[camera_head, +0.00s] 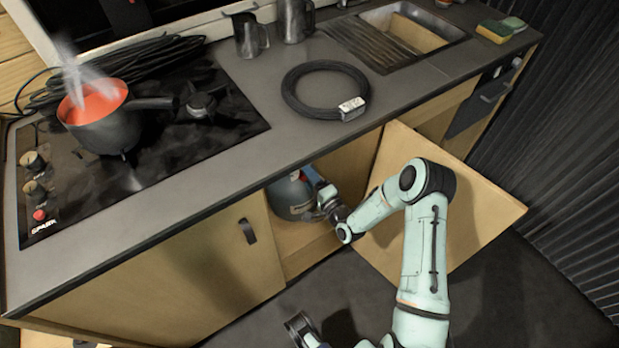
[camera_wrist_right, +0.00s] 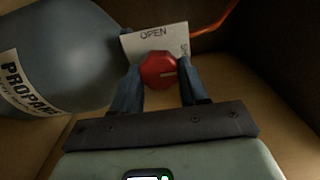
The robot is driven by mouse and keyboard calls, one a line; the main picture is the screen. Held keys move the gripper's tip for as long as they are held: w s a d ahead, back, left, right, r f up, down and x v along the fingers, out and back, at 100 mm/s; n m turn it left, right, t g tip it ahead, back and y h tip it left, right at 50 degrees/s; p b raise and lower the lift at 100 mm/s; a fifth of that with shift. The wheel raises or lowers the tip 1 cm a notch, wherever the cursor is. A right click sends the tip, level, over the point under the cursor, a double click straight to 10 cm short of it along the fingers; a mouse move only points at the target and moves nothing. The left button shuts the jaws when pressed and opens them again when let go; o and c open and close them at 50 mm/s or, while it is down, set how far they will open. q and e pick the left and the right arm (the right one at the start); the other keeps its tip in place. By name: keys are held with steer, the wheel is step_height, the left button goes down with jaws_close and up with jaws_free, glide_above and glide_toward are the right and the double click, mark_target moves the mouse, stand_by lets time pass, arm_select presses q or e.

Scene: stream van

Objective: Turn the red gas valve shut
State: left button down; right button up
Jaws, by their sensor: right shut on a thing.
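The red gas valve (camera_wrist_right: 159,70) is a round red knob with a pale mark on its face, in the right wrist view. A white card behind it reads OPEN (camera_wrist_right: 152,38). My right gripper (camera_wrist_right: 160,85) is shut on the knob, with one blue finger on each side. In the head view my right gripper (camera_head: 328,198) reaches into the open cupboard beside the grey propane bottle (camera_head: 290,195). The bottle also shows in the wrist view (camera_wrist_right: 70,50), labelled PROPANE. The knob is hidden in the head view. A dark gripper part at the bottom, perhaps my left gripper (camera_head: 300,328), shows unclearly.
The open cupboard door (camera_head: 475,215) stands right of the opening, behind my right arm. An orange hose (camera_wrist_right: 215,18) runs behind the valve. On the counter are a steaming pot (camera_head: 110,125) on the hob, a coiled black hose (camera_head: 300,95) and a sink (camera_head: 425,25).

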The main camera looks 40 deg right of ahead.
steer(key=o, duration=1.1)
steer(key=shift+c, duration=0.2)
arm_select(q)
steer(key=shift+s+d+r+g+p, duration=0.3)
steer(key=shift+s+r+p, duration=0.1)
steer(key=shift+s+r, duration=0.15)
steer(key=shift+s+d+r+g+p, duration=0.25)
steer(key=shift+s+r+p, duration=0.15)
steer(key=shift+s, duration=0.25)
arm_select(e)
steer(key=s+a, duration=0.1)
steer(key=s, duration=1.2)
steer(key=shift+s+a, duration=0.2)
steer(key=shift+a, duration=0.1)
